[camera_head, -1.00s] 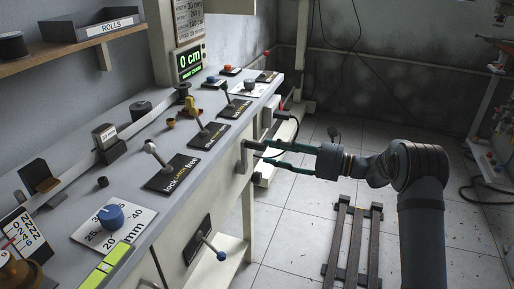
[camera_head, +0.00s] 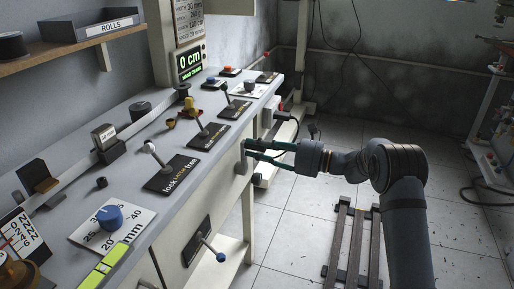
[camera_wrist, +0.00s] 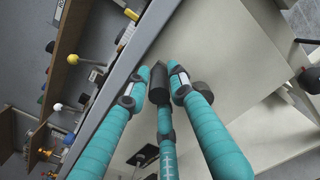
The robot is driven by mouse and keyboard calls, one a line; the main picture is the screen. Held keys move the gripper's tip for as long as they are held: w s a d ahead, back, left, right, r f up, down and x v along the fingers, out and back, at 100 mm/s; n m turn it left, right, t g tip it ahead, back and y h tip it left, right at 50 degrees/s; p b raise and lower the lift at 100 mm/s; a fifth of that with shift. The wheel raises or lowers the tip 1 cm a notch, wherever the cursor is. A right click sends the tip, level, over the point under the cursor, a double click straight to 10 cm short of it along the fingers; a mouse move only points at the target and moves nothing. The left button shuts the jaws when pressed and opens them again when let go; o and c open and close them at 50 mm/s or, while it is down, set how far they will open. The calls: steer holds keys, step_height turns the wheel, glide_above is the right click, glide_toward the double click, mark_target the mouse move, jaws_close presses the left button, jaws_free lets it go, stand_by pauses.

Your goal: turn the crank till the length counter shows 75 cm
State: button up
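The length counter (camera_head: 190,60) shows a green "0 cm" with smaller text below. The crank (camera_head: 246,160) is on the bench's front face, its grey arm roughly upright. My gripper (camera_head: 255,148) reaches in from the right at the crank's upper end. In the wrist view, the dark crank handle (camera_wrist: 157,82) lies between the fingertips of my teal-fingered gripper (camera_wrist: 158,75). The fingers are around the handle, but I cannot tell whether they press on it. Part of the handle is hidden behind the fingers in the head view.
The bench top carries a lock/free lever (camera_head: 155,155), further levers and a blue knob (camera_head: 110,215). A blue-tipped lever (camera_head: 220,256) sticks out of the front below. A dark slatted rack (camera_head: 352,240) lies on the floor. The floor behind my arm is clear.

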jaws_close()
stand_by(0.4)
steer(key=shift+w+m+p, duration=0.1)
steer(key=shift+m+p, duration=0.2)
steer(key=shift+p, duration=0.15)
